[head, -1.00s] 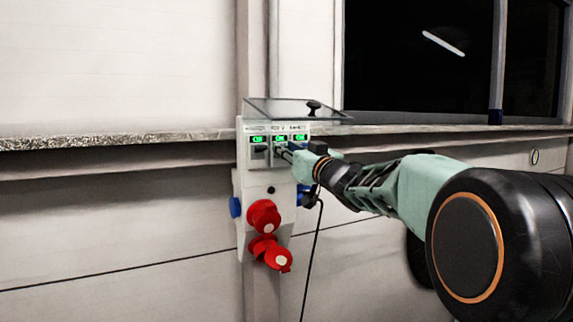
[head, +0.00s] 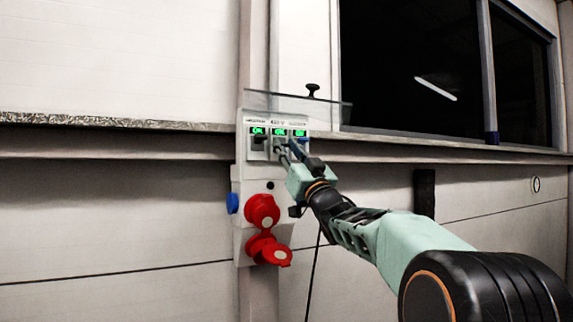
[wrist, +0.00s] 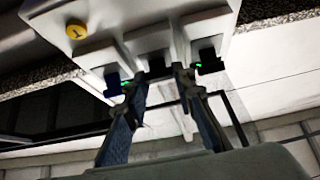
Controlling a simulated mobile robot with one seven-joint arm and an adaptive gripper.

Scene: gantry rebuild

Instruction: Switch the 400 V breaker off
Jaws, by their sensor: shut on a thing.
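The breaker box (head: 241,180) hangs on the wall post in the head view, with three breakers in a row under green lit displays. The middle one, apparently the 400 V breaker (head: 279,132), has its display lit green, seemingly reading ON. My gripper (head: 282,150) is at this middle breaker, coming from the lower right. In the wrist view my gripper (wrist: 160,76) has one finger on each side of the dark middle lever (wrist: 157,67) and is shut on it. The fingers hide much of the lever, so its exact position is unclear.
The left breaker (head: 259,140) and the blue right breaker (head: 301,140) sit close beside my fingers. Red sockets (head: 262,211) are below. A ledge (head: 120,124) runs along the wall.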

